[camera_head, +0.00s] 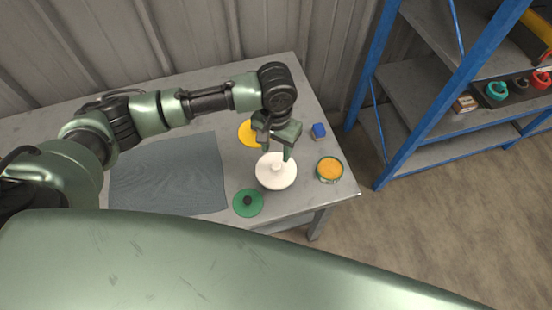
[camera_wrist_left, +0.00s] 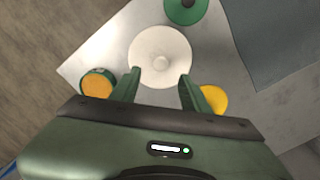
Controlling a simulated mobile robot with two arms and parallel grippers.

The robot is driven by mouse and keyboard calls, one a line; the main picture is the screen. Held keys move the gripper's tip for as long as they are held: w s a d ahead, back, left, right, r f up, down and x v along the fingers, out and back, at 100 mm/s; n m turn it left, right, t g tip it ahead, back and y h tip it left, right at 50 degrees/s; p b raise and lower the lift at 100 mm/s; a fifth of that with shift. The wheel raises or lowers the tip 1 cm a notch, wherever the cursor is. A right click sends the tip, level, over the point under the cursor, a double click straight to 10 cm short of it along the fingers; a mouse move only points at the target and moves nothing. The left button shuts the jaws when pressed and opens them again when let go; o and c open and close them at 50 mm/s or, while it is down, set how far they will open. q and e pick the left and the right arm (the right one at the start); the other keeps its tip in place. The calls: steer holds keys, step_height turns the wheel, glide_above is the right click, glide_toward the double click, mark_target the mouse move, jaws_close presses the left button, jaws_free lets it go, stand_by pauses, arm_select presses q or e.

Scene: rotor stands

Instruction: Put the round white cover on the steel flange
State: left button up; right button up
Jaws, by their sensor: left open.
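The round white cover (camera_head: 267,177), with a small central knob, lies flat at the front right part of the table. It also shows in the left wrist view (camera_wrist_left: 150,45), just beyond the fingertips. My left gripper (camera_head: 277,155) is open and empty, pointing down over the far side of the cover. In the left wrist view its two fingers (camera_wrist_left: 160,82) stand apart, one on each side of the knob's line; I cannot tell whether they touch the cover. I cannot make out the steel flange; whether it is under the cover is hidden. My right gripper is not in view.
A green disc with a dark knob (camera_head: 241,208), a yellow disc (camera_head: 247,137), an orange-topped green round container (camera_head: 329,169) and a blue block (camera_head: 318,131) surround the cover. A grey mat (camera_head: 170,175) lies left. A blue-framed shelf (camera_head: 420,85) stands right.

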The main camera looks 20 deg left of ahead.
arm_select(q)
steer(key=shift+r, duration=2.3)
steer(key=shift+f, duration=0.1)
